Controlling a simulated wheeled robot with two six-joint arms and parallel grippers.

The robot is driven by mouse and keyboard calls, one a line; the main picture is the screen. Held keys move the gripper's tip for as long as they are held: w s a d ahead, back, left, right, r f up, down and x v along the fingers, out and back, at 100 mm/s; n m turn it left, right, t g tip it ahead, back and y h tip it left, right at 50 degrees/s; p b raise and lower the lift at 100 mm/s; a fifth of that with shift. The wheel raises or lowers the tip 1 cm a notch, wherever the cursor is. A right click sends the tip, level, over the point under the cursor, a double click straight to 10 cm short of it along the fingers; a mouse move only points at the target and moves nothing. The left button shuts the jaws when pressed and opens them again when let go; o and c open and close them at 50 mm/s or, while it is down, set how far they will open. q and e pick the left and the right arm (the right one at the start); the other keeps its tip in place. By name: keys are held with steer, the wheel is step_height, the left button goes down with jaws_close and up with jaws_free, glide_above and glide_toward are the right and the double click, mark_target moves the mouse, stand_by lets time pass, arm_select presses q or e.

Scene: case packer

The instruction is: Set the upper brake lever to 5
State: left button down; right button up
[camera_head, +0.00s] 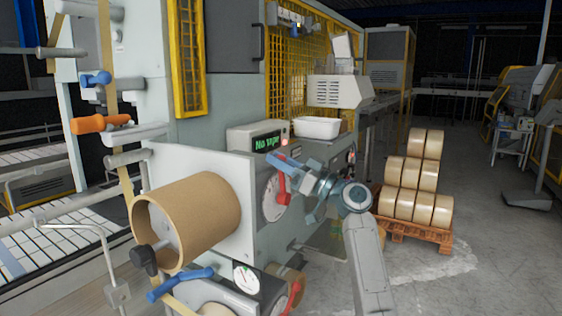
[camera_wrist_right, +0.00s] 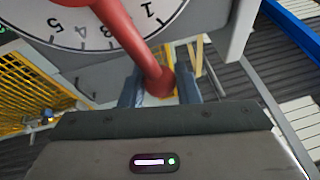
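The upper brake lever (camera_head: 284,188) is red and sits on a white round dial (camera_head: 270,205) on the machine's side. In the right wrist view the lever (camera_wrist_right: 138,45) crosses the numbered dial (camera_wrist_right: 75,30). It lies between the 1 and the 3, and the 5 is at the far left of the scale. My right gripper (camera_head: 283,163) is at the lever. In the wrist view its two fingers (camera_wrist_right: 161,90) stand on either side of the lever's rounded end, with narrow gaps showing, so it looks open. My left gripper is not in view.
A second red lever (camera_head: 293,298) sits lower, near a small gauge (camera_head: 246,279). A large brown roll (camera_head: 200,212) stands out left of the dial. A "No tape" display (camera_head: 267,143) and white bin (camera_head: 317,127) are above. A pallet of rolls (camera_head: 415,232) stands right on open floor.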

jaws_close()
steer(key=shift+w+d+f+t+b, duration=0.1)
steer(key=shift+f+t+b, duration=0.05)
steer(key=shift+t+b, duration=0.2)
steer(key=w+m+b, duration=0.1)
steer(key=m, duration=0.1)
steer(key=w+d+m+t+h+b, duration=0.1)
steer(key=m, duration=0.1)
steer(key=w+d+m+t, duration=0.1)
steer(key=m, duration=0.1)
steer(key=shift+t+h+b, duration=0.25)
steer(key=shift+h+b, duration=0.15)
steer(key=o, duration=1)
jaws_free()
steer(key=shift+c, duration=0.2)
steer(key=shift+d, duration=0.1)
